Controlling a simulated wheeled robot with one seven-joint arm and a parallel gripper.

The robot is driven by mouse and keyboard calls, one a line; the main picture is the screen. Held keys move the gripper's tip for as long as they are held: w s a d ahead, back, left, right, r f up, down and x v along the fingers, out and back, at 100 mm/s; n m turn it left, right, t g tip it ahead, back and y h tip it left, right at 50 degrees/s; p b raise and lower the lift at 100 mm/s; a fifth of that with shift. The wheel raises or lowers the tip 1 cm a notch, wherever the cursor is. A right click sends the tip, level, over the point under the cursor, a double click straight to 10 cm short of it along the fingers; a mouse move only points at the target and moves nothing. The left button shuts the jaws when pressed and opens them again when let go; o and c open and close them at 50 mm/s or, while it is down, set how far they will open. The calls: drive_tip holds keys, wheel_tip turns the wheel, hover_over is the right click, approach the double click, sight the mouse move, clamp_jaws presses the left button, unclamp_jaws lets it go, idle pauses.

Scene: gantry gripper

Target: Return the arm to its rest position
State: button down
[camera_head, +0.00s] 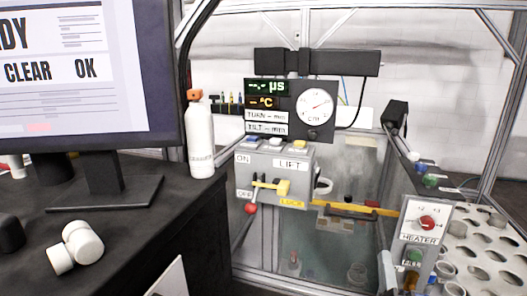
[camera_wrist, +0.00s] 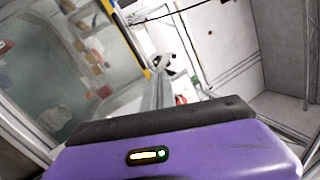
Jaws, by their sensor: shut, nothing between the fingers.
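My gripper (camera_wrist: 155,120) fills the lower part of the wrist view as a purple body with a black front edge and a small lit indicator. It is shut with nothing held. Separate fingertips cannot be made out. The wrist view is tilted, with the glass-walled tank at its left and a pale wall and floor at its right. Neither my arm nor my gripper can be made out in the head view.
In the head view, a dark desk (camera_head: 120,215) at left holds a monitor (camera_head: 90,70), a white bottle (camera_head: 200,138) and a lying white container (camera_head: 75,247). A control box (camera_head: 262,165), a heater panel (camera_head: 424,222) and a perforated rack (camera_head: 490,250) surround the tank.

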drive_tip(key=s+a+f+n+g+y, duration=0.1)
drive_tip(key=s+n, duration=0.6)
drive_tip(key=s, duration=0.8)
drive_tip(key=s+a+f+n+g+y, duration=0.2)
drive_tip(key=s+n, duration=0.6)
drive_tip(key=s, duration=0.7)
drive_tip(key=s+a+f+n+g+y, duration=0.2)
drive_tip(key=s+a+n, duration=0.3)
drive_tip(key=s, duration=1)
drive_tip(key=f+n+g, duration=0.1)
drive_tip(key=n, duration=0.2)
drive_tip(key=shift+s+a+f, duration=0.15)
drive_tip(key=shift+s+a, duration=0.15)
drive_tip(key=shift+a, duration=0.05)
